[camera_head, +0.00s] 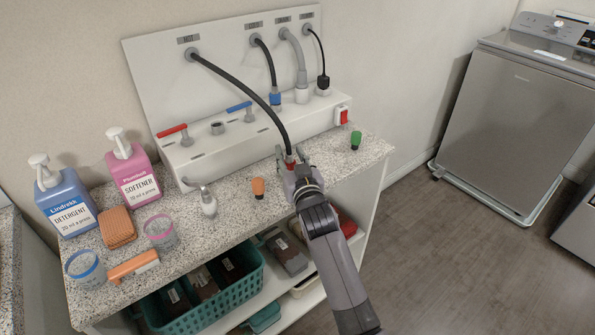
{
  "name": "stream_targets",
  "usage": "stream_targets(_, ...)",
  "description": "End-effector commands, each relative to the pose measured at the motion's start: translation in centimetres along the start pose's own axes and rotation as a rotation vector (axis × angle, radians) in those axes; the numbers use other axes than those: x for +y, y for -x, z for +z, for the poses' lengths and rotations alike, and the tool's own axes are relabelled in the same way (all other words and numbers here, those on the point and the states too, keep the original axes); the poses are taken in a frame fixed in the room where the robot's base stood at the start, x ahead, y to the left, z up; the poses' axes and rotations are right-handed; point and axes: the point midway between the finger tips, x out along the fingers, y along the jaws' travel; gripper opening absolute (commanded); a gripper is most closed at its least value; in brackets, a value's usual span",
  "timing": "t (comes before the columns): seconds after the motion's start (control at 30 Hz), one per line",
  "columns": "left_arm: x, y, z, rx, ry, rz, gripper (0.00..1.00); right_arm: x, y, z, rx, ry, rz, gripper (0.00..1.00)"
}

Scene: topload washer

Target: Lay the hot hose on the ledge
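The hot hose (241,84) is dark grey and leaves the back panel below the left label. It arcs forward and down to its red end (290,158). My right gripper (290,161) has its fingers on either side of this red end and appears shut on it, in front of the white ledge, above the counter's front part. The ledge (240,138) is the top of a long white box against the panel. The blue-ended hose (275,98), the grey hose (301,93) and the black plug (323,82) stand on its right part. My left gripper is not in view.
A red-handled tap (173,131), an open outlet (217,128) and a blue-handled tap (240,107) occupy the ledge. A red switch (343,115) is at its right end. Orange (258,187) and green (355,139) pieces stand on the speckled counter (235,222). Bottles stand left.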

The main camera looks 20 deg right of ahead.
Motion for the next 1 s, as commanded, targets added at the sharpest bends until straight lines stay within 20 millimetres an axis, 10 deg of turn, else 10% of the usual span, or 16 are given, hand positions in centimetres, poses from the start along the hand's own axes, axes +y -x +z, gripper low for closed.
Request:
stream_targets(0.5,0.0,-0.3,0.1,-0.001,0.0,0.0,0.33,0.0,9.6,0.1,0.0,-0.001,0.0,0.34)
stream_targets(1.0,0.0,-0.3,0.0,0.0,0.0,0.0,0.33,0.0,10.7,-0.1,0.001,-0.001,0.001,0.34)
